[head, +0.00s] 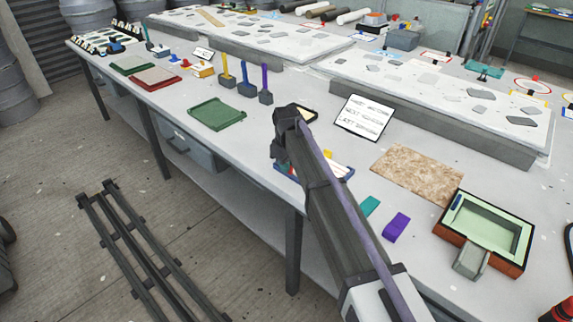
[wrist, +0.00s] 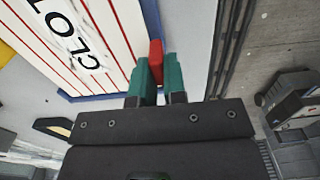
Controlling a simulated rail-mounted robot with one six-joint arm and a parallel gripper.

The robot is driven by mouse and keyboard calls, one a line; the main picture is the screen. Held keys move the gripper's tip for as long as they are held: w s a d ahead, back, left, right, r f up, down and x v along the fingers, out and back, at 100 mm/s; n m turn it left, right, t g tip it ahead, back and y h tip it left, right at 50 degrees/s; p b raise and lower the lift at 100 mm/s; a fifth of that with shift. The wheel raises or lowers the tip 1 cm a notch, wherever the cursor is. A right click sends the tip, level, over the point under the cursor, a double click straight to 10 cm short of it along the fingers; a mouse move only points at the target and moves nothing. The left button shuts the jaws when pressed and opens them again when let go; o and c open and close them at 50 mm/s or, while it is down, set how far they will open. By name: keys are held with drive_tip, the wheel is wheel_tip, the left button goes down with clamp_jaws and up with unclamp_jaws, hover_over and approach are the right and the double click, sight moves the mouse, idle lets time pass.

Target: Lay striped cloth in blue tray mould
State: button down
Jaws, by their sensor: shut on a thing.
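My gripper (wrist: 159,66) shows in the wrist view with its two teal fingers closed on a small red tab (wrist: 155,49). The tab stands at the edge of a white, red-striped cloth (wrist: 68,37) with black letters reading "CLOT". A blue border (wrist: 152,20) runs along the cloth's edge; whether it is a tray rim or a holder, I cannot tell. In the head view a piece of the striped cloth and blue edge (head: 343,170) shows beside my arm, which hides the rest and my fingers. I cannot single out a separate blue tray mould.
A green tray (head: 217,113) and a red tray (head: 155,78) lie to the left. Upright brushes (head: 245,82) stand behind. A lettered white card (head: 364,118), a brown mat (head: 418,174), a purple block (head: 396,227) and an orange-sided mould box (head: 486,231) lie to the right.

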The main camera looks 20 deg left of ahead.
drive_tip(key=c, duration=1.1)
unclamp_jaws()
wheel_tip(320, 180, up, 11)
drive_tip(key=p, duration=1.1)
